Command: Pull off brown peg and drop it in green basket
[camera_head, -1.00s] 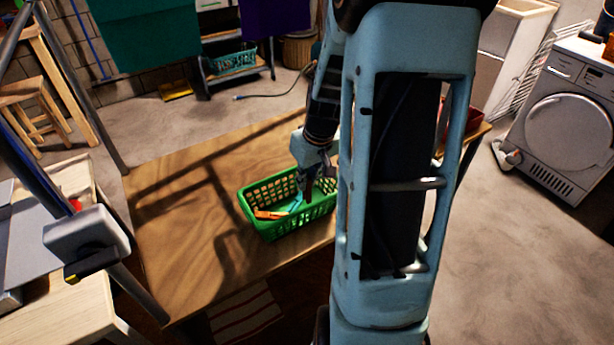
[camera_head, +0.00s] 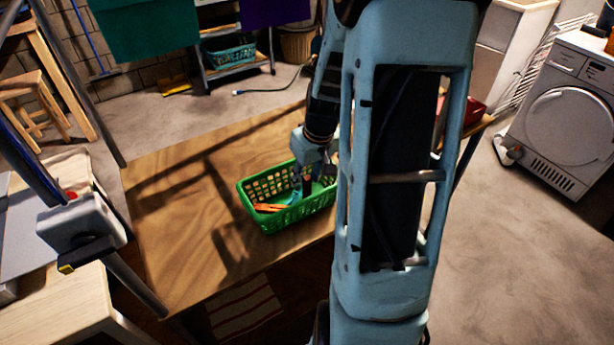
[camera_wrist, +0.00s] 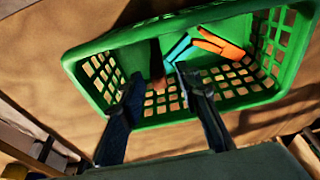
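The green basket (camera_head: 290,213) stands on the wooden table, and its inside fills the upper middle of the wrist view (camera_wrist: 100,50). My gripper (camera_wrist: 158,76) is over the basket with its two dark fingers spread apart. A dark brown shape, which looks like the brown peg (camera_wrist: 157,60), shows between and just beyond the fingertips, inside the basket outline. I cannot tell whether it rests on the basket floor. An orange peg (camera_wrist: 218,43) and a light blue peg (camera_wrist: 178,47) lie in the basket to its right. In the head view my gripper (camera_head: 303,185) partly hides the basket's inside.
The wooden table (camera_head: 185,225) is bare left of the basket. A clothes rack with a green cloth (camera_head: 145,35) and a purple cloth (camera_head: 275,10) hangs behind. A metal-framed stand (camera_head: 80,225) is at the left. A white washing machine (camera_head: 570,115) stands at the right.

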